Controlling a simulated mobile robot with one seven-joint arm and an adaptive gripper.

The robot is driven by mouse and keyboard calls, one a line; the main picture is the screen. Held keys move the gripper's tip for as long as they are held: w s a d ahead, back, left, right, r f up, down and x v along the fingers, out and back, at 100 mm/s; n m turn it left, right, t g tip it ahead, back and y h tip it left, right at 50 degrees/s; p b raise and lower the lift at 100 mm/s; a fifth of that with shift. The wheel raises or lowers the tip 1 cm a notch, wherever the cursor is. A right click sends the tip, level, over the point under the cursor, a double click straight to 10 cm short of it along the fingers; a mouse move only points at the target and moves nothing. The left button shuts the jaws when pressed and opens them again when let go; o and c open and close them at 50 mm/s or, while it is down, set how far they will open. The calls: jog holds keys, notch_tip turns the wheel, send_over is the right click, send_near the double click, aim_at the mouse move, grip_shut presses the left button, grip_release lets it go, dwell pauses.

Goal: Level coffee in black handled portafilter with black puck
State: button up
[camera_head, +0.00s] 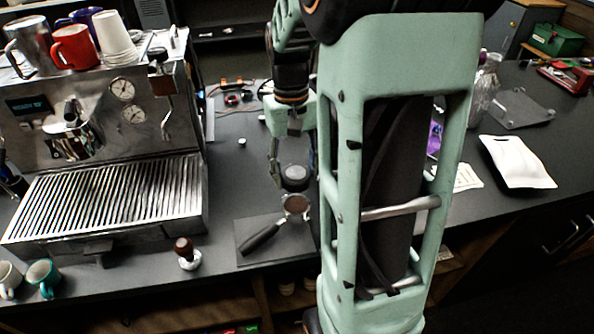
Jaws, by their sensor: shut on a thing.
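The black-handled portafilter (262,238) lies on a dark mat (249,222) on the counter, its handle pointing down and left. Brown coffee (294,204) shows in its round basket. My gripper (294,168) points down just behind the basket and is shut on the black puck (295,179). The puck looks upright, close behind the basket's far rim. I cannot tell whether it touches the rim or how high it is above the counter. My arm hides part of the right finger and the mat's right side.
The espresso machine (104,190) stands at left with cups on top. A wooden-handled tamper (186,252) stands left of the mat. A white bag (518,162) lies at right. My arm blocks the centre.

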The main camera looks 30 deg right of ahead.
jog(key=shift+f+b, duration=2.2)
jog(key=shift+f, duration=0.75)
jog(key=shift+f+b, duration=0.55)
jog(key=shift+f, duration=0.6)
dwell(0.8)
jog(key=n, duration=0.3)
jog(key=shift+p, duration=0.4)
jog(key=shift+n+h+p, duration=0.35)
jog(key=shift+n+h, duration=0.05)
jog(key=shift+n, duration=1.6)
